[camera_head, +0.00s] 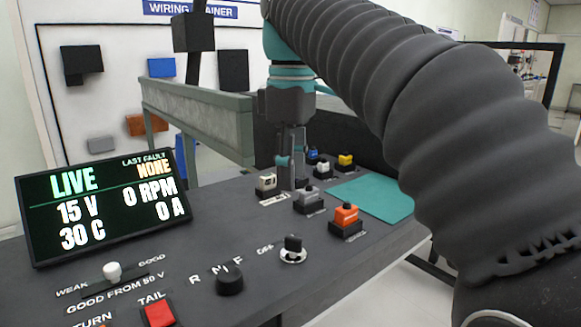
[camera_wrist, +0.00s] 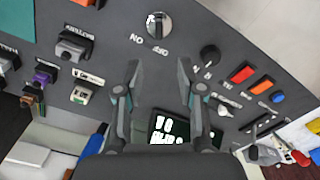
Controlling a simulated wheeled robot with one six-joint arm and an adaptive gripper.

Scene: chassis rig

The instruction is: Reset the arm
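My arm reaches in from the right in the head view, in a dark ribbed sleeve. It ends in my gripper (camera_head: 292,180), which points down over the dark control panel (camera_head: 260,215), behind the switch blocks. In the wrist view my gripper (camera_wrist: 158,66) shows two fingers spread apart with nothing between them. The panel lies below them. I cannot tell the exact height of the fingertips above the panel.
A lit display (camera_head: 105,208) reads LIVE, 15 V, 0 RPM. Near my gripper stand a white block (camera_head: 266,185), a grey block (camera_head: 309,202) and an orange block (camera_head: 346,217). A black rotary switch (camera_head: 292,246) and teal mat (camera_head: 375,196) lie nearby. A grey rail (camera_head: 200,118) runs behind.

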